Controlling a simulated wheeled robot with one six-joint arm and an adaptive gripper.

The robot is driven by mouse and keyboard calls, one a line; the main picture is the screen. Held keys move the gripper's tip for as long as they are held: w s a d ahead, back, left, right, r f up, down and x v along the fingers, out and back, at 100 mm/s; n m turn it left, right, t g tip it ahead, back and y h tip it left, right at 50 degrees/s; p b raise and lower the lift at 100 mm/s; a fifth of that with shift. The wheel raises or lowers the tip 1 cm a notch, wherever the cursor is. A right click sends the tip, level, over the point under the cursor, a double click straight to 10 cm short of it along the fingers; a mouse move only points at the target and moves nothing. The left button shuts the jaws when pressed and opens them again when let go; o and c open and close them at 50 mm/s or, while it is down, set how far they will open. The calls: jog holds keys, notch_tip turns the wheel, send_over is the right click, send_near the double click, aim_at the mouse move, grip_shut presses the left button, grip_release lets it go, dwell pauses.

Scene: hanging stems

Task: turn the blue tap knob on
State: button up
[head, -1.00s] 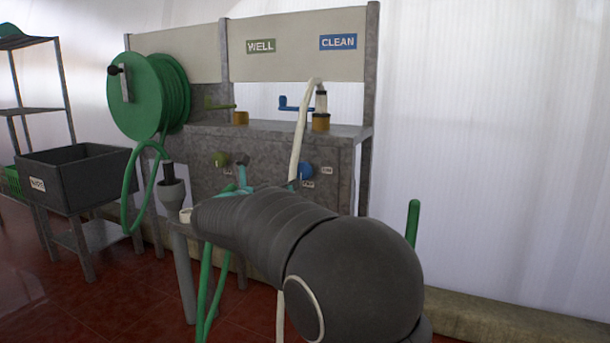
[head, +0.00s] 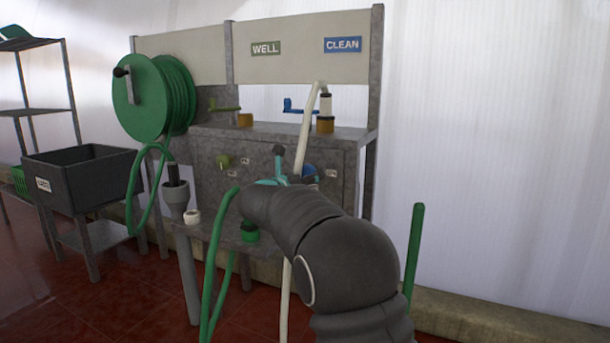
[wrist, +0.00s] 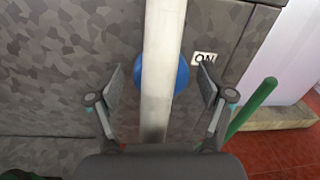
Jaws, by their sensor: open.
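The blue tap knob (head: 309,169) is on the grey panel front below the CLEAN sign (head: 342,44). In the head view the white hose and my gripper cover part of it. In the wrist view the blue knob (wrist: 182,73) shows on both sides of the white hose (wrist: 162,50), which hangs in front of it. My gripper (wrist: 161,78) is open, one finger on each side of the hose and knob. I cannot tell whether it touches either. An ON label (wrist: 204,58) is to the right of the knob. In the head view my gripper (head: 281,172) is small and partly hidden.
A green-yellow knob (head: 223,161) is on the panel's left under the WELL sign (head: 266,48). A blue lever (head: 295,107) is above the panel. A green hose (head: 214,255) hangs in front, near a small side shelf (head: 215,238). A green post (head: 413,255) stands right.

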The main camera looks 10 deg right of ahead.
jog(key=shift+w+d, duration=0.4)
jog(key=shift+w, duration=0.1)
jog(key=c, duration=1.2)
jog(key=shift+o, duration=0.2)
jog(key=shift+a, duration=0.1)
